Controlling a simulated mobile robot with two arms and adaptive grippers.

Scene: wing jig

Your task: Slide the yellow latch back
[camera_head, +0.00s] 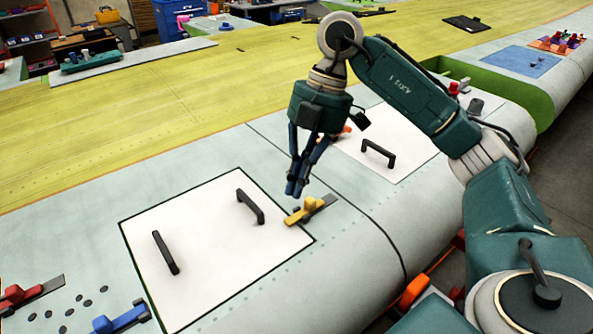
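The yellow latch (307,211) sits on a short grey bar at the right edge of a white panel (205,275) with two black handles. Its left end lies over the panel's black border. My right gripper (296,189) points down just above and to the left of the latch. Its blue fingers come together at the tips, with nothing seen between them. It looks apart from the latch, though the exact height is hard to tell. My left gripper is not in view.
Another white panel with a black handle (378,153) lies behind my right arm. A red latch (28,293) and a blue latch (121,317) are at the lower left. A wide yellow-green surface (150,110) stretches behind.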

